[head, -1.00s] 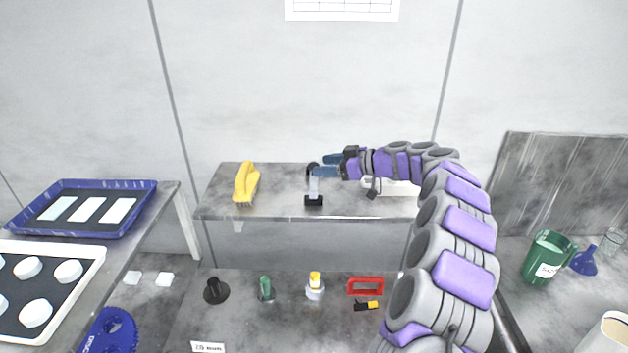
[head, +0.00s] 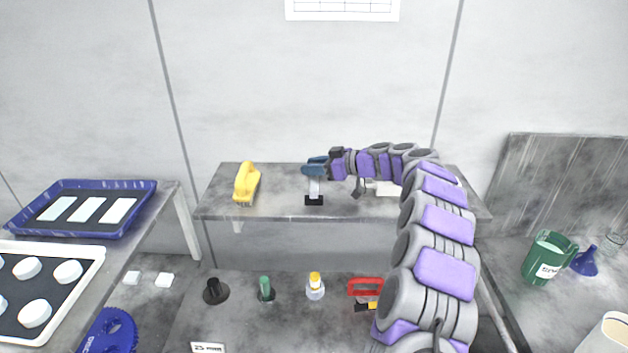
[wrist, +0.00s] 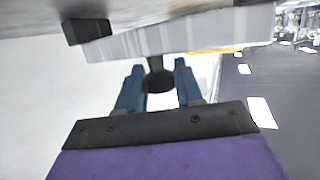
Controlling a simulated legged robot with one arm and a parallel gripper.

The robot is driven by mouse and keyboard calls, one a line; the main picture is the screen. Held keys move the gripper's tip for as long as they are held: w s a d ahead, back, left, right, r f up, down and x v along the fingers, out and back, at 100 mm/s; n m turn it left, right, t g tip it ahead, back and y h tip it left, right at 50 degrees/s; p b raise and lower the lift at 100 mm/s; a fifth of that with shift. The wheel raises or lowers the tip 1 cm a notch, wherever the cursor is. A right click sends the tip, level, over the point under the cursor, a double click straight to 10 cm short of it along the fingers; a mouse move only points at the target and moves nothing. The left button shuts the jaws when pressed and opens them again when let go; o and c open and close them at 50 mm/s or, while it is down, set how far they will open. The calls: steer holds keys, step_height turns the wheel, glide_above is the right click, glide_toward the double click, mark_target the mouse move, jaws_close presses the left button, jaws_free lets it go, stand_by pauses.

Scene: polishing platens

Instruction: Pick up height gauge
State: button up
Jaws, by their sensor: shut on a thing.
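The height gauge (head: 314,187) is a short pale grey post with a black base. It stands upright on the raised shelf in the head view, its base seeming to touch the shelf top. In the wrist view its grey beam (wrist: 180,38) runs across the top with a black block at the left end. My gripper (head: 315,165) has blue fingers at the upper part of the gauge. In the wrist view my gripper (wrist: 158,78) is shut on a dark round part of the gauge between its fingertips.
A yellow-handled brush (head: 246,183) stands left on the shelf (head: 275,208). A white object (head: 387,188) lies right, partly behind my arm. Below are a green-handled item (head: 265,287), a yellow-capped bottle (head: 315,287) and a red-handled item (head: 364,286). Space above the shelf is clear.

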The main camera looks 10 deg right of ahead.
jaws_close()
steer(key=shift+r, duration=0.1)
